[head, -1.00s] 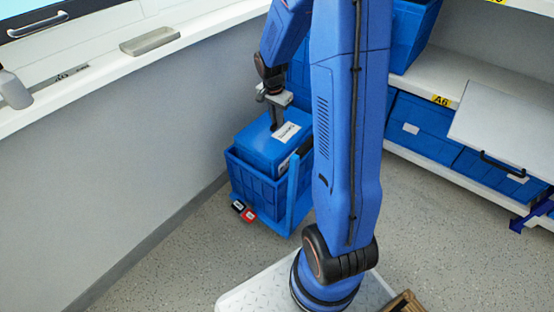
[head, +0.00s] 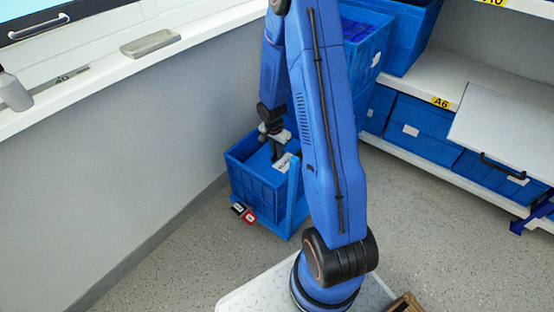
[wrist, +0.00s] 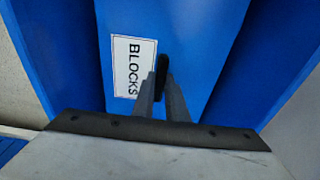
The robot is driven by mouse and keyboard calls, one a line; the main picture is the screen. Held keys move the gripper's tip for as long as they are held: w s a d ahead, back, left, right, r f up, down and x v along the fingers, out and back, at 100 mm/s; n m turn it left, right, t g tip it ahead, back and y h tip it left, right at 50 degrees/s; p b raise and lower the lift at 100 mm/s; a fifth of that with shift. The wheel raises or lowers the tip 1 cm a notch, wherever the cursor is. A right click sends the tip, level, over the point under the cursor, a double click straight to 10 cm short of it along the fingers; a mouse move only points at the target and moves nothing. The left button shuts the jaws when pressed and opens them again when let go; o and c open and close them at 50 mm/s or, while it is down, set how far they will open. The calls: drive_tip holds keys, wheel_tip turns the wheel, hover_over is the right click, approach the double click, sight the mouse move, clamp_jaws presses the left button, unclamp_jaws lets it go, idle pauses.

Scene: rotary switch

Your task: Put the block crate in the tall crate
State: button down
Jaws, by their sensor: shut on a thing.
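The block crate (head: 262,160) is a blue box with a white label, which reads BLOCKS in the wrist view (wrist: 195,50). It sits down inside the tall crate (head: 255,190), a larger blue open bin, with its top below the bin's rim. In the wrist view the tall crate's wall (wrist: 72,50) runs beside it. My gripper (head: 275,153) points down into the tall crate and is shut on the block crate's top, with its fingers (wrist: 162,85) next to the label. The block crate's lower part is hidden, and I cannot tell whether it touches the bottom.
A grey wall (head: 110,140) stands close on the left. Shelves with blue bins (head: 425,125) stand on the right. The floor (head: 190,250) in front is clear.

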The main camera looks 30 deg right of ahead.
drive_tip(key=shift+f, duration=2.1)
drive_tip(key=c, duration=1.8)
unclamp_jaws()
drive_tip(key=shift+f, duration=0.1)
drive_tip(key=shift+o, duration=0.2)
drive_tip(key=r, duration=0.4)
drive_tip(key=a+r, duration=0.1)
drive_tip(key=r, duration=0.7)
drive_tip(key=shift+s+a+r, duration=0.25)
drive_tip(key=shift+r, duration=0.05)
drive_tip(key=s+a+r+n+t, duration=0.1)
drive_tip(key=s+a+r+n, duration=0.2)
drive_tip(key=r, duration=0.4)
drive_tip(key=s+a+r+n, duration=0.1)
drive_tip(key=s+a+r, duration=0.1)
drive_tip(key=s+r, duration=0.35)
drive_tip(key=s+a+r+n+t, duration=0.1)
drive_tip(key=s+a+r+n, duration=0.15)
drive_tip(key=r, duration=0.55)
drive_tip(key=s+a+r+n+t, duration=0.1)
drive_tip(key=s+a+r+n, duration=0.2)
drive_tip(key=s, duration=0.6)
drive_tip(key=s+a+r+n+t+y, duration=0.1)
drive_tip(key=s+a+r+n, duration=0.2)
drive_tip(key=s+r, duration=0.3)
drive_tip(key=s+n, duration=0.1)
drive_tip(key=s, duration=0.2)
drive_tip(key=shift+s+a+r, duration=0.15)
drive_tip(key=shift+s+a, duration=0.2)
drive_tip(key=shift+a, duration=0.05)
